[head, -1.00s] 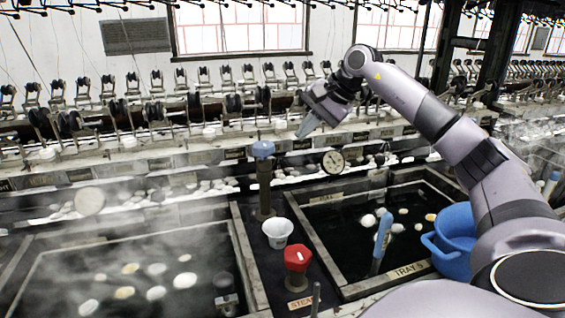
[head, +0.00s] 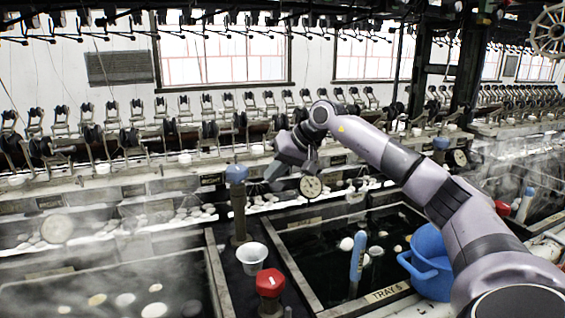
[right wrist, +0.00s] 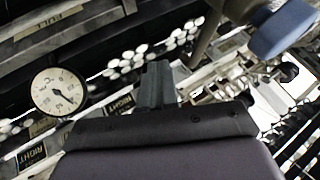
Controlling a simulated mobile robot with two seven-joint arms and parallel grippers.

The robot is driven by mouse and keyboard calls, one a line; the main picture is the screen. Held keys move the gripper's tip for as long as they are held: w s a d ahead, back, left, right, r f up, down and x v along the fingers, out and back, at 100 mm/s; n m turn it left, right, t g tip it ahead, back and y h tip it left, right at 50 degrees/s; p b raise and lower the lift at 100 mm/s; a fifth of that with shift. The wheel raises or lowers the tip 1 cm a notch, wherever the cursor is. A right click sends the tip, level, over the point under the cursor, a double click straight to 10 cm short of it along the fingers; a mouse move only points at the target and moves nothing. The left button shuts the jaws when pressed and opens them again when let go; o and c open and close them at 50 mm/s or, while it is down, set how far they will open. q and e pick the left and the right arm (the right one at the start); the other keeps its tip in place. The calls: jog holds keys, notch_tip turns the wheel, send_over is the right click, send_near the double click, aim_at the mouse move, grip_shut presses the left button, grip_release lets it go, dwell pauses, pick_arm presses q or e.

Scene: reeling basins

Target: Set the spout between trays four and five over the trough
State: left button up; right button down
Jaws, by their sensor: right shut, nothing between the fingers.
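A post topped by a blue knob (head: 237,173) stands on the dark strip between tray 5 (head: 388,292) at right and the steaming tray (head: 214,272) at left. It appears to be the spout's fitting; I cannot make out an outlet or which way it points. The knob also shows in the right wrist view (right wrist: 283,30). My right gripper (head: 273,172) is shut and empty, just right of the knob and apart from it. Its shut fingers show in the right wrist view (right wrist: 158,85). My left gripper is out of view. I cannot clearly pick out the trough.
A round gauge (head: 311,187) stands close to my right gripper. A white cup (head: 252,257) and a red knob (head: 269,283) are on the strip. A blue-handled tool (head: 357,256) and a blue bucket (head: 428,262) are at tray 5. Steam blurs the left.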

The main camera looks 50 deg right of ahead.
jog(key=w+a+f, duration=0.2)
jog(key=w+a, duration=0.1)
jog(key=w, duration=0.1)
jog(key=shift+w+a+p, duration=0.3)
jog(key=shift+a+p, duration=0.05)
jog(key=shift+a, duration=0.05)
